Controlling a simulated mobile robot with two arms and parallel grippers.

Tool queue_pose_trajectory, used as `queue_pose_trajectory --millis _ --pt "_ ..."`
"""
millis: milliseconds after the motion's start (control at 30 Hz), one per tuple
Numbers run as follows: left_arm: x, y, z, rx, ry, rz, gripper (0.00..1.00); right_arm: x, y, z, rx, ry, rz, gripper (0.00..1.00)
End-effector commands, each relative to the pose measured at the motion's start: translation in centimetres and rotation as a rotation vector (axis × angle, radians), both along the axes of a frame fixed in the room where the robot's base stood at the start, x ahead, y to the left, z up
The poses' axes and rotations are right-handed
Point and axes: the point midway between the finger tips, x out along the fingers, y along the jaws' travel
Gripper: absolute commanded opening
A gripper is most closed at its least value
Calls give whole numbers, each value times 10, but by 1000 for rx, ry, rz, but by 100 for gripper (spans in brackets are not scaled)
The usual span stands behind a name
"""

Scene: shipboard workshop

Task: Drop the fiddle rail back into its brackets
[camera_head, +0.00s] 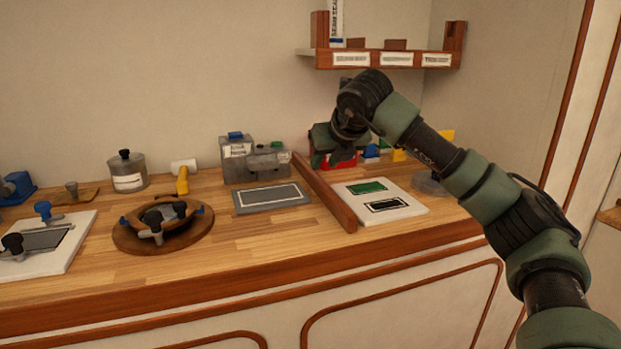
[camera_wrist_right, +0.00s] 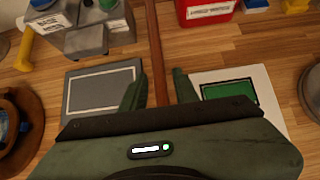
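The fiddle rail, a long reddish-brown wooden bar (camera_head: 328,197), lies on the bench between a grey mat and a white board. It also shows in the right wrist view (camera_wrist_right: 155,45), running between my fingers. My right gripper (camera_head: 328,152) is above the rail's far part. In the wrist view the right gripper (camera_wrist_right: 158,88) is open, with a finger either side of the rail and gaps between. The wall shelf (camera_head: 345,61) has upright wooden end pieces at left (camera_head: 319,29) and right (camera_head: 455,36), which look like the brackets. My left gripper is out of view.
A grey mat (camera_head: 240,206) and white board (camera_head: 410,212) flank the rail. Grey tins (camera_head: 238,165) and a red box (camera_wrist_right: 208,12) stand behind. A round wooden tray (camera_head: 130,240) is left. A tall labelled item (camera_head: 335,22) stands on the shelf.

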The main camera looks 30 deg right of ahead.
Motion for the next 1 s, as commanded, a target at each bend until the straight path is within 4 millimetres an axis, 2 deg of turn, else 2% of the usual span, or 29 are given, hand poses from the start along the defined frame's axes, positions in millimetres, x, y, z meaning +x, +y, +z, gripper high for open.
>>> queue_pose_trajectory --millis 533,867,967,1000 --pt "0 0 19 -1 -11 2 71 41 -6 -56 0 3 1 30" --pt "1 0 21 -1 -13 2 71 46 -7 -60 -1 0 1 30" --pt "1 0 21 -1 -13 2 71 46 -7 -60 -1 0 1 2" --pt "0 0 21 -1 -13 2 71 46 -7 -60 -1 0 1 0"
